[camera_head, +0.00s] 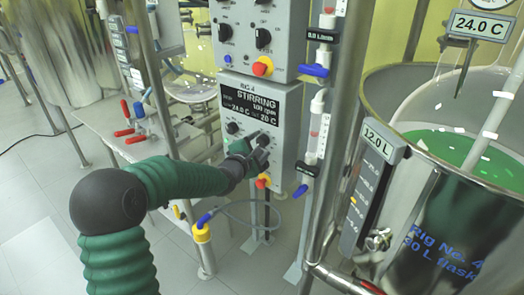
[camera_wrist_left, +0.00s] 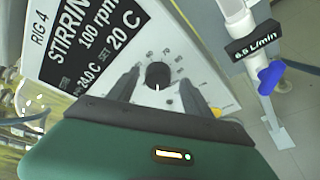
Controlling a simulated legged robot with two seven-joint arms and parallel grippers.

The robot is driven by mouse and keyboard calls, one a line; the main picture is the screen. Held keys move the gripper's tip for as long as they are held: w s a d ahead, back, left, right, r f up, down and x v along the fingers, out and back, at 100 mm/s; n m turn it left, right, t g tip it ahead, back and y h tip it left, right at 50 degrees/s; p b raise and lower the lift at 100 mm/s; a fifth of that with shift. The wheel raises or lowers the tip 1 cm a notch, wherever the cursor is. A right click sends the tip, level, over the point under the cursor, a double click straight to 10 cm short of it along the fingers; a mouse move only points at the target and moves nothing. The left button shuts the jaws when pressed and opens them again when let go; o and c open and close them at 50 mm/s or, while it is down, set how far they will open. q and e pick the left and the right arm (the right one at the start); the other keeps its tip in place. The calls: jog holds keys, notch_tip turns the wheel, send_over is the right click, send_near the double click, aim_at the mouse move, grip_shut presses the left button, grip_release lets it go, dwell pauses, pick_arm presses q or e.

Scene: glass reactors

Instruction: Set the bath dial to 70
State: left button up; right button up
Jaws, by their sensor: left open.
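The Rig 4 control box (camera_head: 236,90) has a dark display (camera_wrist_left: 85,40) reading STIRRING, 100 rpm, 24.0 C and SET 20 C. The bath dial, a round black knob (camera_wrist_left: 158,75) on the white face below the display, has a small white mark on its lower edge in the left wrist view. My left gripper (camera_head: 262,144) is at the box's right-hand knob. In the left wrist view its two dark fingers are open, one on each side of the knob, with gaps visible. The gripper partly hides the knob in the head view.
Another knob (camera_head: 232,128) is left of the gripper, and a red stop button (camera_head: 263,181) is just below. An upper box (camera_head: 245,20) has more knobs. Blue-handled valves (camera_head: 314,70) stand right.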

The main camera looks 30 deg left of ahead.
pick_arm(q)
jog(key=shift+w+a+f, duration=0.45)
jog(key=shift+w+a, duration=0.15)
jog(key=shift+a, duration=0.25)
jog(key=shift+d+r, duration=0.25)
jog(key=shift+d, duration=0.25)
jog(key=shift+d+r, duration=0.15)
jog(key=shift+d, duration=0.2)
jog(key=shift+c, duration=0.6)
jog(key=shift+d, duration=0.15)
jog(key=shift+c, duration=2.4)
jog(key=shift+s+a, duration=0.15)
jog(key=shift+a, duration=0.4)
grip_shut()
jog(key=shift+d+f, duration=0.15)
jog(key=shift+f, duration=0.05)
pick_arm(e)
jog(key=shift+a+f, duration=0.1)
jog(key=shift+a, duration=0.1)
